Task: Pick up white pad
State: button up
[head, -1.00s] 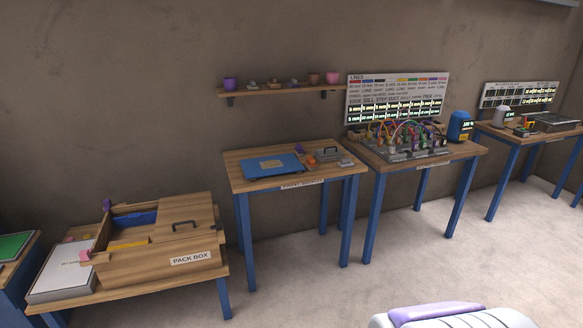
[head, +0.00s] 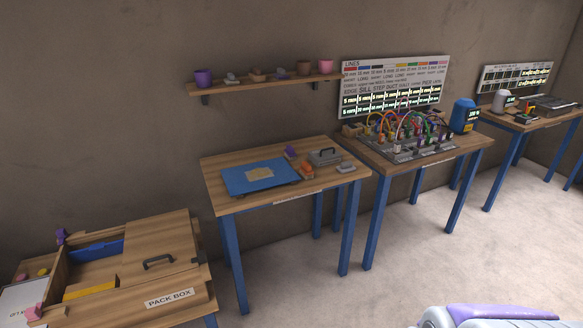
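I cannot tell for sure which thing is the white pad. A small pale grey-white block (head: 346,168) lies at the right edge of the middle table. Another small pale item (head: 232,79) sits on the wall shelf, right of the purple cup (head: 203,77). Both are too small to make out well. My gripper is not in view; only a white and purple part of my own body shows at the bottom right.
The middle table (head: 228,201) also bears a blue board (head: 240,180), an orange block (head: 306,170) and a grey handled item (head: 325,157). The pack box (head: 160,275) stands at lower left. A cable-filled table (head: 390,170) stands to the right. Open floor (head: 320,290) lies in front.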

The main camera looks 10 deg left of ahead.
aim_at(347, 166)
jog(key=i+j, duration=0.1)
jog(key=i, duration=0.5)
jog(key=i+j+z, duration=0.1)
jog(key=i, duration=0.5)
jog(key=i+j, duration=0.15)
jog(key=i, duration=0.4)
jog(key=i+j+z, duration=0.1)
jog(key=i, duration=0.5)
